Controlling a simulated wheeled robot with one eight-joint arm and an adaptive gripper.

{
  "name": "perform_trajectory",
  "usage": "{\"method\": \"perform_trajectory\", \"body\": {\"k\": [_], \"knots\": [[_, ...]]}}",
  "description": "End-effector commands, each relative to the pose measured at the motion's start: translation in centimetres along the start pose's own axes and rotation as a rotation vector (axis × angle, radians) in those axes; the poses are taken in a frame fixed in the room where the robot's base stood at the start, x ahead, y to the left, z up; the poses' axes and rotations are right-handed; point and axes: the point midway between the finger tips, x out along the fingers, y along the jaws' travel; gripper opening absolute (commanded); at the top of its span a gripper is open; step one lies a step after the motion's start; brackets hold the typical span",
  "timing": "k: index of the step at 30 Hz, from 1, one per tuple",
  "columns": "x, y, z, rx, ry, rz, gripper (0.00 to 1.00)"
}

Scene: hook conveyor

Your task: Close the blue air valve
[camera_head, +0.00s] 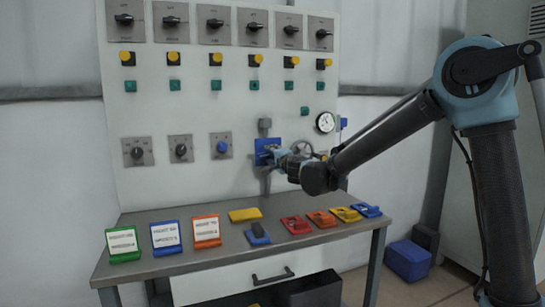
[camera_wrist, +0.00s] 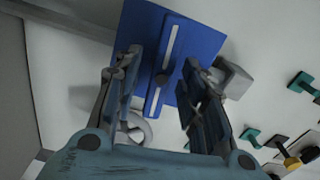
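The blue air valve is a square blue plate (camera_wrist: 203,38) on the panel in the wrist view. Its long blue handle (camera_wrist: 170,45) has a white stripe and a dark pivot in the middle. My gripper (camera_wrist: 162,62) faces the valve with its fingers apart, one on each side of the handle. Gaps show between the fingers and the handle, and I cannot see contact. In the head view, my gripper (camera_head: 277,156) is right at the blue valve plate (camera_head: 264,146) and hides much of it, including the handle.
A grey pipe fitting (camera_wrist: 234,78) is close beside the right finger. A pressure gauge (camera_head: 325,123) is right of the valve, and a blue knob (camera_head: 222,147) is left of it. Below is a bench (camera_head: 165,262) with several coloured signs and tags.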

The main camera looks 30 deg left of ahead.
Motion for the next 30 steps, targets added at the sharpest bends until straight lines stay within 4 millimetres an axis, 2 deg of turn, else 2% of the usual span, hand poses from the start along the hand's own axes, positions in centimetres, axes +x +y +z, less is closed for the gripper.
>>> {"method": "perform_trajectory", "body": {"k": [6,16,17,21,30], "knots": [[1.6,0.0,0.0,0.000,-0.001,0.000,0.38],[1.9,0.0,0.0,0.000,-0.001,0.000,0.38],[1.9,0.0,0.0,0.000,-0.001,0.000,0.34],[1.9,0.0,0.0,0.000,-0.001,0.000,0.02],[1.8,0.0,0.0,0.040,-0.001,0.000,0.00]]}}
